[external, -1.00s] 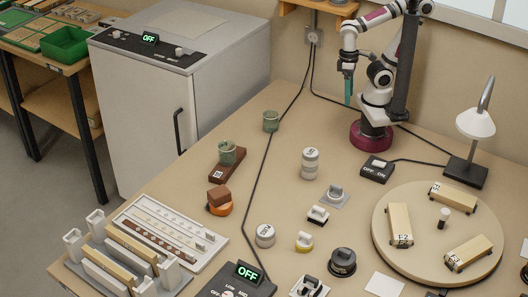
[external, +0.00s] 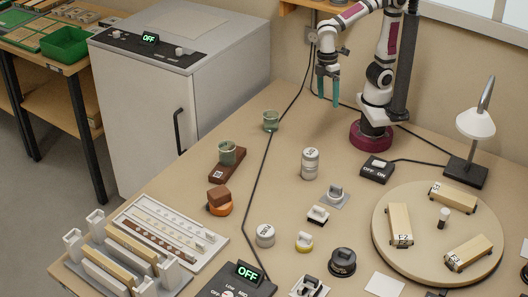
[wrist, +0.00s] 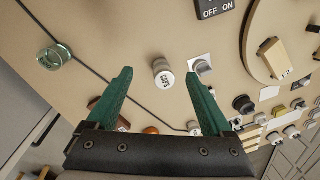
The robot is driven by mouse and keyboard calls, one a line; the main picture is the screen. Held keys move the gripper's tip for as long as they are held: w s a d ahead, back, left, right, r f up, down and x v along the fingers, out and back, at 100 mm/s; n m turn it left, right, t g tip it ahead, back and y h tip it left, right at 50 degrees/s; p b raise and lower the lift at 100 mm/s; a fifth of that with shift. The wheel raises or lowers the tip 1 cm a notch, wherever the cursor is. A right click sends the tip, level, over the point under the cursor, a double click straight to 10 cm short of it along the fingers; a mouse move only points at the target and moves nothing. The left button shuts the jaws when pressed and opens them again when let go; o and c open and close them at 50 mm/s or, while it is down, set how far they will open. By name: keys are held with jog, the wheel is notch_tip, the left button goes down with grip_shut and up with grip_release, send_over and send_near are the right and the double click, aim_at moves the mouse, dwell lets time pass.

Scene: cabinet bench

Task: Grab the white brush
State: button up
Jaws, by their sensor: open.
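My gripper (external: 328,101) has two green fingers spread apart and empty. It hangs above the back of the bench, to the left of my base. In the wrist view my gripper (wrist: 160,73) frames bare bench and a capped white cylinder (wrist: 163,74), with nothing between the fingers. I cannot tell for sure which thing is the white brush. A small white piece with a dark underside (external: 317,215) lies mid-bench and may be it. My gripper is well behind and above that piece.
A stacked cylinder (external: 310,163), green glass cup (external: 271,121) and switch box (external: 377,169) stand nearer the arm. A round turntable (external: 385,245) with blocks is at right, a lamp (external: 476,124) behind it. A black cable (external: 262,175) crosses the bench.

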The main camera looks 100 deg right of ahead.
jog(key=w+a+n, duration=0.6)
jog(key=a+n, duration=0.1)
jog(key=a, duration=0.1)
jog(key=n+h, duration=0.1)
jog(key=n, duration=1.5)
send_over(319, 208)
jog(key=d, duration=0.1)
notch_tip(319, 208, down, 9)
jog(key=f, duration=1)
jog(key=a+f, duration=0.1)
jog(key=f, duration=0.4)
jog(key=shift+f, duration=0.25)
grip_shut()
